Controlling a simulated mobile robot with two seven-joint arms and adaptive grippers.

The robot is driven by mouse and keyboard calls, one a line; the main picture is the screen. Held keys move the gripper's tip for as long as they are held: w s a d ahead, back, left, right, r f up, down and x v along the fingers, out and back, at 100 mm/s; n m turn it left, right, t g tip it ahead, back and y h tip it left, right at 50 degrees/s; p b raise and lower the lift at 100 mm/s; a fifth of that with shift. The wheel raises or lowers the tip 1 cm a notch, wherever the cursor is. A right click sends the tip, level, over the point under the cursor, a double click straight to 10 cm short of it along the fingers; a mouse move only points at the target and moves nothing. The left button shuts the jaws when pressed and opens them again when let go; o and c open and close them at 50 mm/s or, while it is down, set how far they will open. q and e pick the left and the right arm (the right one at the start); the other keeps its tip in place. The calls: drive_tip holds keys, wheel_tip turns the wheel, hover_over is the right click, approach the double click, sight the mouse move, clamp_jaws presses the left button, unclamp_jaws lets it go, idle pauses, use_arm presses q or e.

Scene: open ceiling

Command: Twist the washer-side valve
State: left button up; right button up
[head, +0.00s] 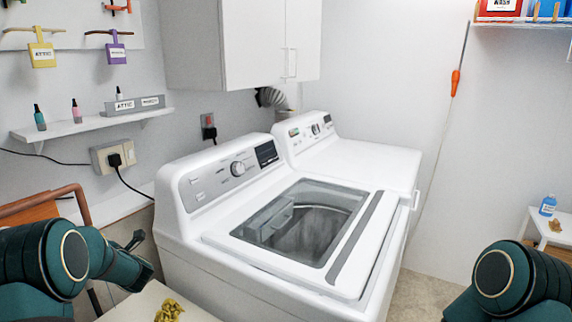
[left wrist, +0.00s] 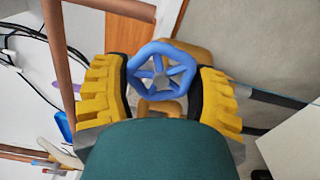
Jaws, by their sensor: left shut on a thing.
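A blue spoked valve wheel (left wrist: 162,66) is in the middle of the left wrist view, in front of a brass-brown body. My left gripper (left wrist: 161,90) has its yellow ribbed fingers on either side of the wheel, shut on it. The teal wrist covers the lower part of that view. In the head view my left arm reaches to the lower left, beside the washer (head: 182,248); the valve cannot be made out there. My right arm shows at the lower right of the head view, but its gripper is out of frame.
A copper pipe (head: 45,199) runs near my left arm and also shows in the left wrist view (left wrist: 60,60). A dryer (head: 366,160) stands beyond the washer. A wall shelf (head: 90,125) holds small bottles. A low white surface (head: 140,305) carries yellow-brown bits (head: 168,310).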

use_arm(q)
drive_tip(key=shift+f+n, duration=0.2)
drive_tip(key=shift+n, duration=0.4)
drive_tip(key=shift+f+n, duration=0.1)
drive_tip(key=shift+n, duration=1.6)
drive_tip(key=shift+n, duration=1.2)
drive_tip(key=shift+d+n, duration=0.1)
drive_tip(key=shift+n, duration=0.4)
drive_tip(key=shift+w+f+n, duration=0.1)
drive_tip(key=shift+n, duration=1.6)
